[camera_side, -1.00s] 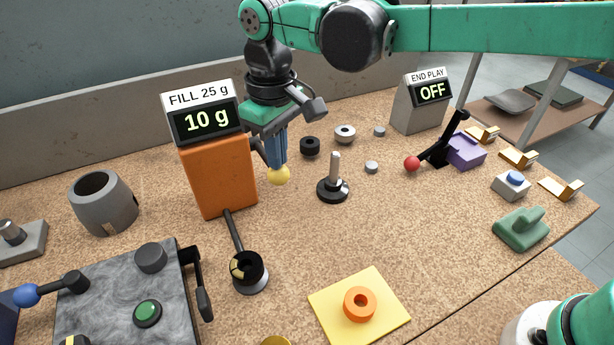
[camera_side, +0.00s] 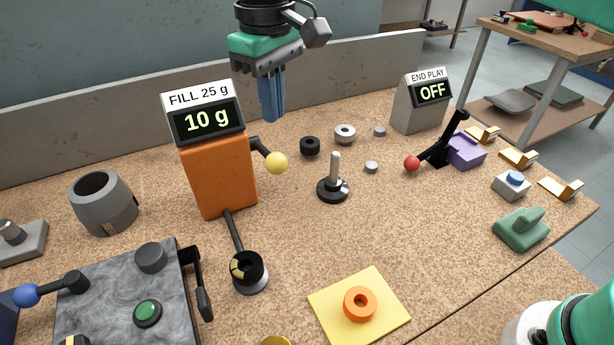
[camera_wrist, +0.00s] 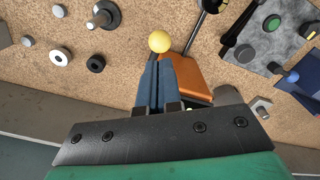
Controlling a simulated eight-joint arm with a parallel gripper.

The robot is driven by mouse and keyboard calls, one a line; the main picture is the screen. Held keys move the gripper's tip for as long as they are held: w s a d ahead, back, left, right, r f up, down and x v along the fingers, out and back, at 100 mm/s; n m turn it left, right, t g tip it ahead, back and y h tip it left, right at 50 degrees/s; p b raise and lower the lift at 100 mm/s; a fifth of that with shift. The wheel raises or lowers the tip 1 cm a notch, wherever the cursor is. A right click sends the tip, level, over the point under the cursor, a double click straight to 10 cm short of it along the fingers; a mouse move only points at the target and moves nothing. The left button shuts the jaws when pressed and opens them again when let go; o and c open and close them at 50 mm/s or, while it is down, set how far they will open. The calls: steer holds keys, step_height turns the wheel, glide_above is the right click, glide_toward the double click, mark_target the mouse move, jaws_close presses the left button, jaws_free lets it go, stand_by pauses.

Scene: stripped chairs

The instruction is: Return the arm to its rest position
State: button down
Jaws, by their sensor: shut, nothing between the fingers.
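My gripper (camera_side: 271,108) is shut and empty, its blue fingers pointing down. In the side view it hangs in the air above the bench, up and to the right of the orange dispenser (camera_side: 217,175). The dispenser has a lever with a yellow ball knob (camera_side: 277,163), which is below my fingertips and apart from them. Its display (camera_side: 206,121) reads 10 g under the label FILL 25 g. In the wrist view my gripper (camera_wrist: 157,65) shows with its fingers together, and the yellow knob (camera_wrist: 159,41) appears just beyond the tips.
A black-based peg (camera_side: 334,185) stands on the bench, with several rings and discs behind it. A grey END PLAY box (camera_side: 420,112) reads OFF, near a red-knobbed lever (camera_side: 412,163). A grey cup (camera_side: 101,203) stands at left. An orange ring (camera_side: 360,304) sits on a yellow mat (camera_side: 390,325).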

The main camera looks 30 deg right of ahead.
steer(key=s+d+f+m+t, duration=0.3)
steer(key=s+d, duration=0.2)
steer(key=d, duration=0.5)
steer(key=s+d+f+m+t, duration=0.3)
steer(key=s+d+t, duration=0.1)
steer(key=d, duration=0.7)
steer(key=shift+s+f, duration=0.2)
steer(key=shift+s, duration=0.6)
